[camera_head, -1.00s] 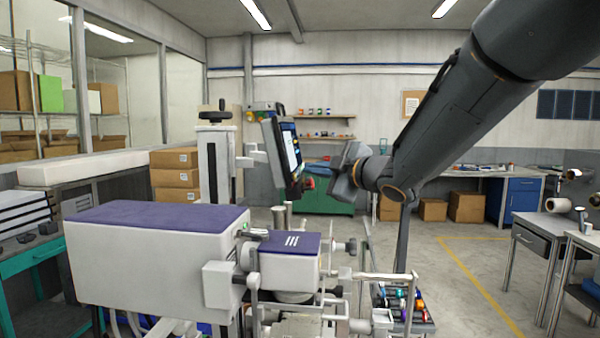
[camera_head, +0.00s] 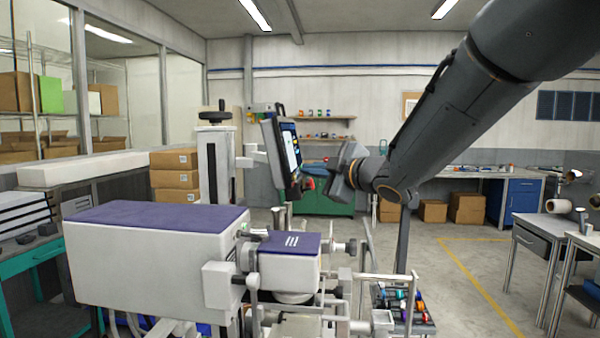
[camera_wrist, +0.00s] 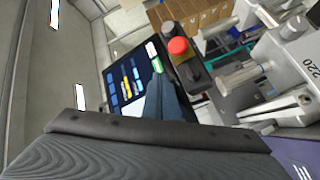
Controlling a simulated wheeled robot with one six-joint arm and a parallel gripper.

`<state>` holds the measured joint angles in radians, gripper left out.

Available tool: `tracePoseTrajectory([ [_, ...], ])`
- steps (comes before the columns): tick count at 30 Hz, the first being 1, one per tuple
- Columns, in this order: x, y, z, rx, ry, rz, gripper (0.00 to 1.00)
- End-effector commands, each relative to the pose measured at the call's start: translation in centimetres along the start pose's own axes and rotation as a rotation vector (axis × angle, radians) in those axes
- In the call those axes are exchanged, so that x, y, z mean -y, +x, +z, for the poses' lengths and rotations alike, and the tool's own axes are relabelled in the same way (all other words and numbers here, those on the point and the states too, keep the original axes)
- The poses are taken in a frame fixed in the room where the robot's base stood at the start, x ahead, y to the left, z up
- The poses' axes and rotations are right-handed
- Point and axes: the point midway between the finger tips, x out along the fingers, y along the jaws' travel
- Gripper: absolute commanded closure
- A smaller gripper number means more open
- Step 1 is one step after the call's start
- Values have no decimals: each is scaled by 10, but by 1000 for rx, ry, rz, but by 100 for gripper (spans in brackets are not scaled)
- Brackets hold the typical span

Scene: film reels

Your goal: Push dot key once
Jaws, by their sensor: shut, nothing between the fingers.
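A tilted control panel with a lit touchscreen (camera_head: 290,147) stands on a machine arm in the middle of the head view. In the wrist view the screen (camera_wrist: 130,82) shows several blue, yellow and green-white keys, with a red knob (camera_wrist: 178,46) on the panel's edge. I cannot make out which key is the dot key. My gripper (camera_head: 322,165) is shut and empty, just right of the panel in the head view. In the wrist view the gripper's fingers (camera_wrist: 162,97) reach over the screen's lower part and hide some of it. I cannot tell whether they touch it.
A white machine with a purple top (camera_head: 155,215) fills the lower left, with a smaller purple-topped block (camera_head: 290,243) beside it. A metal frame and a tray of colourful items (camera_head: 405,302) stand lower right. Open floor (camera_head: 455,265) lies to the right.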

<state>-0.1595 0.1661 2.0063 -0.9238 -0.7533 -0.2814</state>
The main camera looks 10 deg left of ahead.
Motion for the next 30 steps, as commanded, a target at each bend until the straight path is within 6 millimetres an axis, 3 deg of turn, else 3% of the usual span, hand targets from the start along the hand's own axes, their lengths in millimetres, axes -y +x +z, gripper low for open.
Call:
tracePoseTrajectory([
  [30, -8, -11, 8, 0, 0, 0, 100],
])
